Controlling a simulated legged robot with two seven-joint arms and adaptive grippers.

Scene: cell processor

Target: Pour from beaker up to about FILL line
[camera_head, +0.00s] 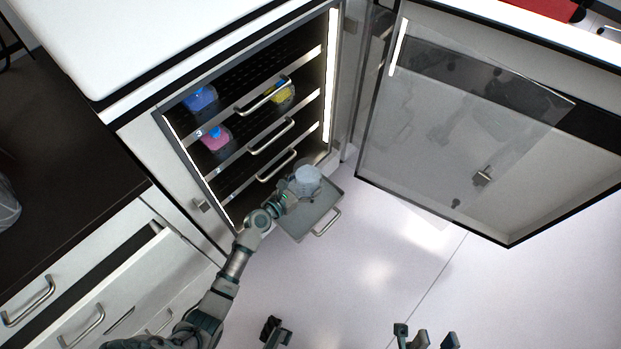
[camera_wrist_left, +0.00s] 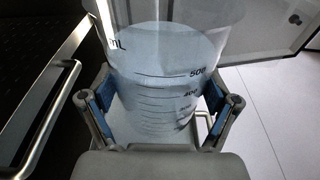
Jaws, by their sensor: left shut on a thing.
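A clear beaker (camera_head: 307,180) with pale liquid is over the pulled-out lowest tray (camera_head: 318,218) of the open cabinet. My left gripper (camera_head: 291,196) is shut around its side. In the left wrist view the beaker (camera_wrist_left: 165,75) stands about upright between the two blue-padded fingers (camera_wrist_left: 160,98). Its marks 500 and 400 show, and the liquid surface lies above the 500 mark. Whether its base touches the tray is unclear. My right gripper (camera_head: 425,338) is at the bottom edge of the head view, fingers apart and empty. No FILL line is readable.
The cabinet holds a blue container (camera_head: 201,98), a pink container (camera_head: 215,138) and a yellow container (camera_head: 282,92) on shelves with handles. Its glass door (camera_head: 470,130) stands open at right. An open drawer (camera_head: 130,285) is at lower left. The floor (camera_head: 370,270) is clear.

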